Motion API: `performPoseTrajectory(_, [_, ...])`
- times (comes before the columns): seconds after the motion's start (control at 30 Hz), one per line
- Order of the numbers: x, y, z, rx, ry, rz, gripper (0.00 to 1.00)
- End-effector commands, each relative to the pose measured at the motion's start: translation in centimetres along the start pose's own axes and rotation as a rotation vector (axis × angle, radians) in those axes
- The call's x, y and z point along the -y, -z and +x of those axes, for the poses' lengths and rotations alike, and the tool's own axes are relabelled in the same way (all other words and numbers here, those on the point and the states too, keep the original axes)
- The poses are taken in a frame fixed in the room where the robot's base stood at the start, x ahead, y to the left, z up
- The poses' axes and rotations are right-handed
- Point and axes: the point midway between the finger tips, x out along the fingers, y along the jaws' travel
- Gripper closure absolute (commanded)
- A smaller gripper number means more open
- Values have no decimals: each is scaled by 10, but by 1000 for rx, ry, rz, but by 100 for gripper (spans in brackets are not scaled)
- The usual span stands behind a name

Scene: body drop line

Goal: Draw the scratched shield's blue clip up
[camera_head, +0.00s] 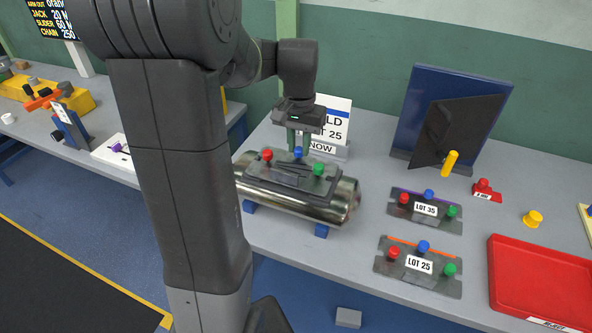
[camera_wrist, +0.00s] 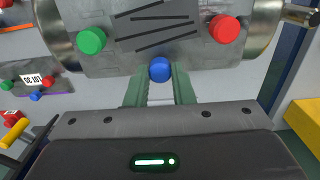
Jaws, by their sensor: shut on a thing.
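The scratched shield (camera_head: 290,176) is a grey plate on a shiny metal cylinder (camera_head: 340,202). In the wrist view the shield (camera_wrist: 150,55) shows several dark slanted scratches. It carries a red clip (camera_head: 267,155), a blue clip (camera_head: 298,152) and a green clip (camera_head: 319,169). My gripper (camera_head: 298,146) reaches down from above onto the blue clip. In the wrist view the blue clip (camera_wrist: 160,69) sits between the tips of my green fingers (camera_wrist: 160,84), which are shut on it. The green clip (camera_wrist: 91,40) and red clip (camera_wrist: 224,28) stand free to either side.
Two spare plates with clips, marked LOT 35 (camera_head: 425,209) and LOT 25 (camera_head: 419,267), lie to the right. A red tray (camera_head: 540,284) is at the far right. A white sign (camera_head: 334,118) stands behind the cylinder, and a dark panel (camera_head: 455,130) leans on a blue board (camera_head: 440,85).

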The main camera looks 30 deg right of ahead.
Motion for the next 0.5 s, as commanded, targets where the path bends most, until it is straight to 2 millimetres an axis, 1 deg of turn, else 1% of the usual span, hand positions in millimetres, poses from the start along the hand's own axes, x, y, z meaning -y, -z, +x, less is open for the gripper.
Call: performPoseTrajectory(0.5, [0,0,-9,-1,0,0,98])
